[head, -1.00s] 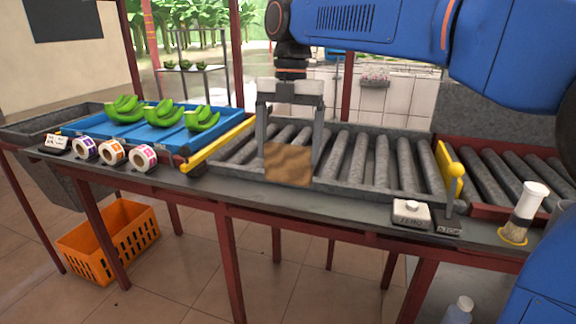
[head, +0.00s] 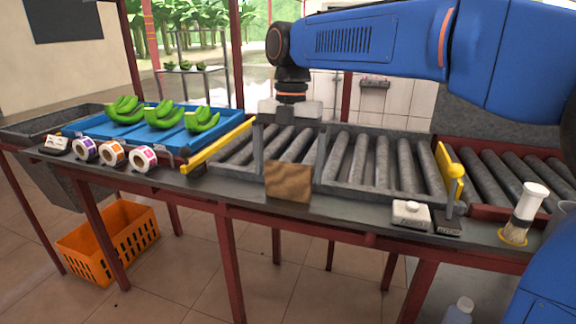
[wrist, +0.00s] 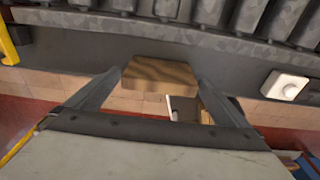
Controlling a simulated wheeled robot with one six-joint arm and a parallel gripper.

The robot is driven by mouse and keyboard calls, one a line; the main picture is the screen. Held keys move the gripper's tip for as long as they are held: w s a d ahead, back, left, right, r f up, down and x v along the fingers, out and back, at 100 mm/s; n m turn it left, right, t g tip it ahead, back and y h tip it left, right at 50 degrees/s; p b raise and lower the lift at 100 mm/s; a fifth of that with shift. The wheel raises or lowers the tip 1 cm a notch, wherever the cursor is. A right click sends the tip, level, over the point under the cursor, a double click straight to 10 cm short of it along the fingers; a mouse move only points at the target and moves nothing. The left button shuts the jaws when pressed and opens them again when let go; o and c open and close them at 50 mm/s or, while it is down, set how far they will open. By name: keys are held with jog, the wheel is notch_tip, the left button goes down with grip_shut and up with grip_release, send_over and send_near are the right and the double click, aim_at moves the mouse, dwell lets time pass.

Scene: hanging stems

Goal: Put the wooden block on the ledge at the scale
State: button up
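The wooden block (head: 288,181) is brown and upright between the two fingers of my gripper (head: 289,172). In the wrist view the block (wrist: 160,73) spans the gap between the fingertips (wrist: 160,80), which meet its sides. The block is at the dark ledge (head: 350,210) in front of the roller bed (head: 370,165). I cannot tell whether its underside touches the ledge. A white box marked ZERO (head: 410,213) sits on the ledge to the right; it also shows in the wrist view (wrist: 285,85). No separate scale is clearly identifiable.
Yellow gates flank the rollers, one left (head: 218,146) and one right (head: 449,170). Label rolls (head: 113,152) stand on the ledge at left, before a blue tray (head: 150,137) with green bananas. A brush (head: 524,213) stands at right. The ledge between block and ZERO box is clear.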

jog(key=shift+r, duration=0.1)
notch_tip(320, 180, up, 12)
jog(key=w, duration=0.1)
jog(key=shift+w+d, duration=0.2)
jog(key=shift+d, duration=0.05)
dwell(0.4)
jog(key=s+a+r, duration=0.2)
jog(key=s+a, duration=0.2)
jog(key=s, duration=0.7)
jog(key=shift+s, duration=0.2)
dwell(0.4)
